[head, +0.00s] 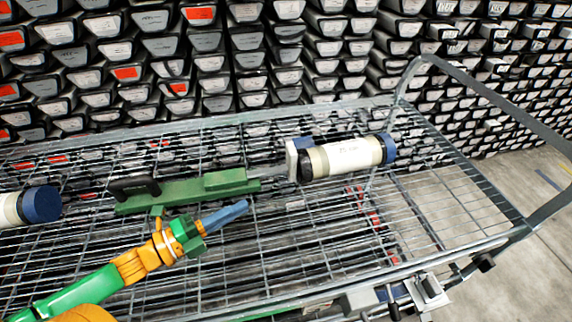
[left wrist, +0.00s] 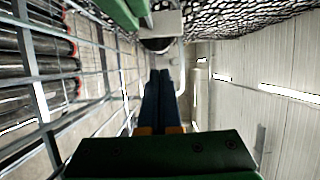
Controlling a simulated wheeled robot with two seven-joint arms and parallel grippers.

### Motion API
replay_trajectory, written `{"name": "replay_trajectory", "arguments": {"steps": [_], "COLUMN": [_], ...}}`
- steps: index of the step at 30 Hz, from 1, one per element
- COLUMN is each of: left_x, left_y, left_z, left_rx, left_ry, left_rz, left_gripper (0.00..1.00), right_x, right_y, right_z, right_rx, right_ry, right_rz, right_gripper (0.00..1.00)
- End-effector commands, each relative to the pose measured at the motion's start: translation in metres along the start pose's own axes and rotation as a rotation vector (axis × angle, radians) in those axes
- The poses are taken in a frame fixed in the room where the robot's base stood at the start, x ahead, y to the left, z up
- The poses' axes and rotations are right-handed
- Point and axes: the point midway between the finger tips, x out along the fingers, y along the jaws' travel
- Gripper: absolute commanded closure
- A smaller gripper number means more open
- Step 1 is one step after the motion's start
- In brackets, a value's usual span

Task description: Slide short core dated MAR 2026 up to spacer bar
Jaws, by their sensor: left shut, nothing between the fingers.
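A short pale core liner (head: 345,157) lies on the wire mesh deck in the head view, with a blue cap at its right end and a black band at its left. Its label is too small to read a date. A grey block (head: 292,160) stands at its left end. The fingers also show in the left wrist view (left wrist: 163,95).
Another capped core (head: 30,206) lies at the left edge of the deck. The mesh trolley (head: 460,205) has a raised rim and a tubular handle at right. Racks of stacked core liners (head: 210,64) fill the back. The right part of the deck is clear.

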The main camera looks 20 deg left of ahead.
Motion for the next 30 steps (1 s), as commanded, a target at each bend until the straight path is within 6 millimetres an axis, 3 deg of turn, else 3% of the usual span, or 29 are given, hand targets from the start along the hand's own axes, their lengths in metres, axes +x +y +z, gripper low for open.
{"name": "replay_trajectory", "arguments": {"steps": [5, 21, 30], "left_x": [0.018, 0.124, 0.140], "left_y": [0.000, -0.002, 0.000], "left_z": [0.000, 0.000, -0.001], "left_rx": [0.002, 0.001, 0.000], "left_ry": [0.002, 0.000, 0.001], "left_rz": [-0.005, -0.002, 0.001], "left_gripper": [1.00, 1.00, 1.00], "right_x": [0.004, 0.007, 0.006], "right_y": [0.000, 0.001, 0.001], "right_z": [0.001, 0.003, 0.003], "right_rx": [0.000, 0.000, 0.000], "right_ry": [-0.001, -0.005, -0.004], "right_rz": [0.000, 0.001, 0.001], "right_gripper": [1.00, 1.00, 1.00]}}
